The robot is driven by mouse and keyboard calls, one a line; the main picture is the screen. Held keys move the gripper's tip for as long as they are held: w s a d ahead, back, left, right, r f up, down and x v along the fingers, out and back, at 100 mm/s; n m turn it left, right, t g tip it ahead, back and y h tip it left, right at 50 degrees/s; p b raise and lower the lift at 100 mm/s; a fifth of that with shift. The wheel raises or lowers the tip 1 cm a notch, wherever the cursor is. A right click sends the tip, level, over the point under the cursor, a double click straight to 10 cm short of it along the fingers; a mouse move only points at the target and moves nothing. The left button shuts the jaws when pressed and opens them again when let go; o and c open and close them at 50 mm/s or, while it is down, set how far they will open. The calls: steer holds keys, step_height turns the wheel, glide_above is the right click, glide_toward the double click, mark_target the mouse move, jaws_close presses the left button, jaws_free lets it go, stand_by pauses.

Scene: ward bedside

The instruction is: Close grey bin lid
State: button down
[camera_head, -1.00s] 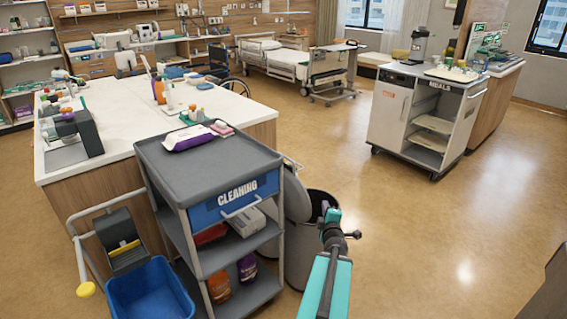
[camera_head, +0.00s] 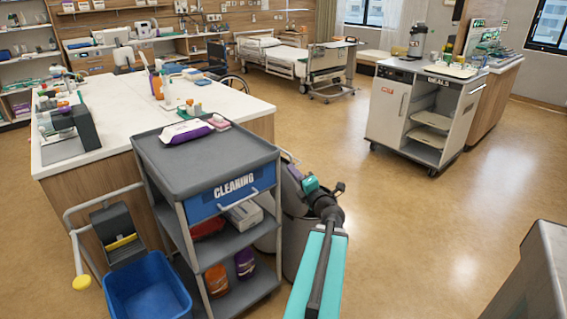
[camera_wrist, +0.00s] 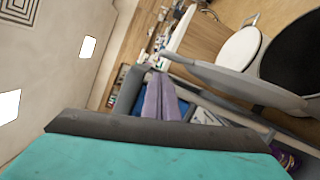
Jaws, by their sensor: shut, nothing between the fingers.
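The grey bin (camera_head: 300,245) stands on the floor just right of the cleaning cart. In the wrist view a dark round opening with a pale rim (camera_wrist: 258,62), apparently the bin's mouth, is at the right. A grey panel beside it, apparently the raised lid (camera_wrist: 235,85), is seen nearly edge-on. My gripper (camera_head: 293,172) is above the bin, near the cart's right side. Its purple fingers (camera_wrist: 161,97) are together and empty, close to the panel; contact cannot be told.
The cleaning cart (camera_head: 205,155) stands close on the left, with a blue bucket (camera_head: 148,292) at its side. A white counter (camera_head: 105,145) is behind it. A meals trolley (camera_head: 395,105) stands at the back right. The floor between is open. A grey surface (camera_head: 535,270) is at the lower right.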

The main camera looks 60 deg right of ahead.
steer(key=shift+w+d, duration=0.1)
steer(key=shift+b+x, duration=1.75)
steer(key=shift+x, duration=3.15)
